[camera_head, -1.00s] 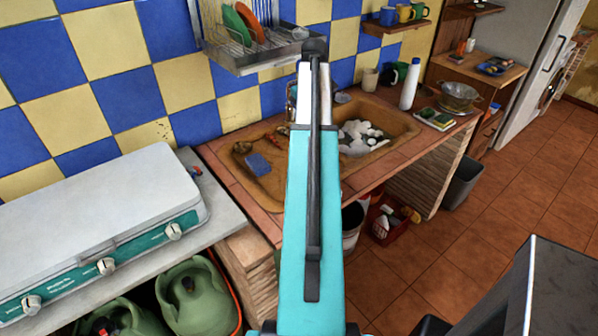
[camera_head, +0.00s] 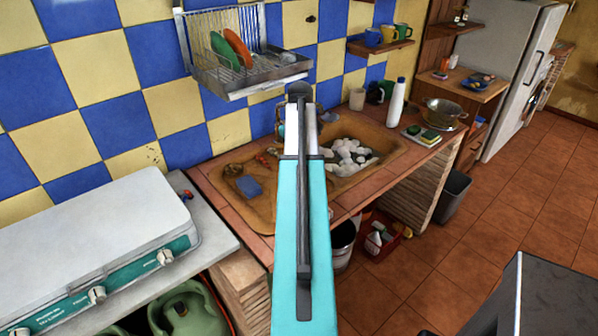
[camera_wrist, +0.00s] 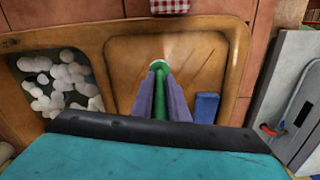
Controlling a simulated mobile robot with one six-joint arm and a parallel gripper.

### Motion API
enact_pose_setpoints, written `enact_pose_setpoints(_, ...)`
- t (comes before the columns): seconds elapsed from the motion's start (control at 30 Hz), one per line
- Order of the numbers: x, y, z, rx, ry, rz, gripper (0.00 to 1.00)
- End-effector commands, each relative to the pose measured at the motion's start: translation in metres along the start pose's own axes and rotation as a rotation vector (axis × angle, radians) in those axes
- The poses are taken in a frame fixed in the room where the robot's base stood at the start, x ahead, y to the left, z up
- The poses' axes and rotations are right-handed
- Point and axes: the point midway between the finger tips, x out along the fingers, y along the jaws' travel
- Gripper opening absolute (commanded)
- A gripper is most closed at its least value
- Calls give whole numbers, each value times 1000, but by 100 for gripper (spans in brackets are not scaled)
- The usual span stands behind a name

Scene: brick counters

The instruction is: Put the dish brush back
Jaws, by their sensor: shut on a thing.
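The dish brush (camera_wrist: 160,104) has a green handle and a round pale head. In the wrist view my gripper (camera_wrist: 159,84) has its two purple fingers closed along the handle, with the head pointing away past the fingertips. Brush and gripper appear over the brown sink's drainboard (camera_wrist: 193,55); their height above it is hard to tell. In the head view my turquoise arm covers the middle, and the gripper and brush cannot be made out. The sink (camera_head: 395,158) is set in a tiled counter, with white suds in its basin (camera_head: 350,152).
A blue sponge (camera_head: 249,187) lies on the drainboard. A dish rack (camera_head: 215,72) with plates hangs above. A beige cup (camera_head: 357,99), a white bottle (camera_head: 397,102) and a metal colander (camera_head: 444,112) stand behind and right of the basin. A white stove (camera_head: 95,240) is at left.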

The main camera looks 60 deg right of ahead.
Motion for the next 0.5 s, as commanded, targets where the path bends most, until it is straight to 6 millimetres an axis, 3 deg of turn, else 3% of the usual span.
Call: enact_pose_setpoints(0.5,9,-1,-1,-1,0,0,0)
